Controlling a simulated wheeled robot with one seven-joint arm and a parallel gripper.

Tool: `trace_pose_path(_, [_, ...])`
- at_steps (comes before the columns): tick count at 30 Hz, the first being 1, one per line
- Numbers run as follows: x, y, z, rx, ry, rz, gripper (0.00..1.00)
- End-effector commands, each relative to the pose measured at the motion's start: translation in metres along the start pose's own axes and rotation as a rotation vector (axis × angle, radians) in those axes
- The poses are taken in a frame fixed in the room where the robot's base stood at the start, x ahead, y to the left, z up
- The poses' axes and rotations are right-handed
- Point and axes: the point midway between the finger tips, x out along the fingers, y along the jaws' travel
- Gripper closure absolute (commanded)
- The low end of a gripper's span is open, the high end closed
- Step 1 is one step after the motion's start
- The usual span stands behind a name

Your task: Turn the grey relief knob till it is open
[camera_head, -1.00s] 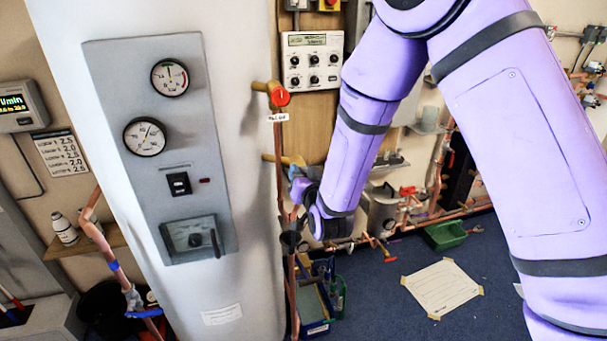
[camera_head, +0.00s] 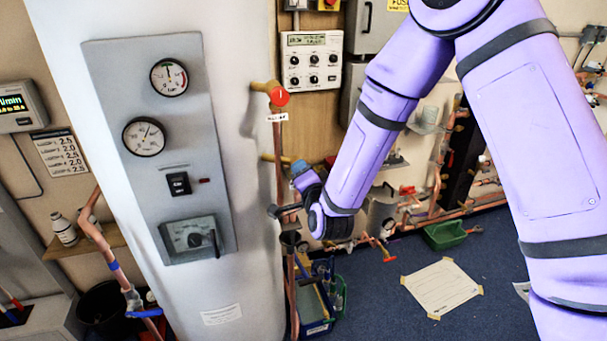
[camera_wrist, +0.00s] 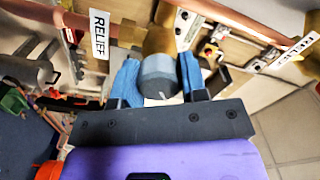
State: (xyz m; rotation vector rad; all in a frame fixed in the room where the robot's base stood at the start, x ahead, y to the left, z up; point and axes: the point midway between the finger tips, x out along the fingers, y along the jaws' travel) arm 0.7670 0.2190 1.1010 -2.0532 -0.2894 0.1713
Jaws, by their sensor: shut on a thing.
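The grey relief knob (camera_wrist: 158,76) is a round cap with a small pale mark near its lower edge in the wrist view. It sits on a brass fitting (camera_wrist: 160,40), beside a white "RELIEF" label (camera_wrist: 98,36). My gripper (camera_wrist: 158,88) is shut on the knob, with one blue-padded finger on each side. In the head view my gripper (camera_head: 288,191) is at the copper pipe right of the white cylinder, one finger up and the other low at left. The knob cannot be made out clearly there.
A red knob (camera_head: 279,97) sits higher on the same copper pipe (camera_head: 278,150). The white cylinder (camera_head: 240,270) with its gauge panel (camera_head: 110,75) stands at left. Another copper pipe (camera_wrist: 235,20) and label (camera_wrist: 297,47) run right of the knob in the wrist view.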

Motion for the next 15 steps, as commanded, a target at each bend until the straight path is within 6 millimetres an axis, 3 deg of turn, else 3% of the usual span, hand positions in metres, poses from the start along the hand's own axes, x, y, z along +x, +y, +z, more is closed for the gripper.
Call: trace_pose_path(15, [-0.0007, 0.0014, 0.0009, 0.182, -0.002, 0.003, 0.84])
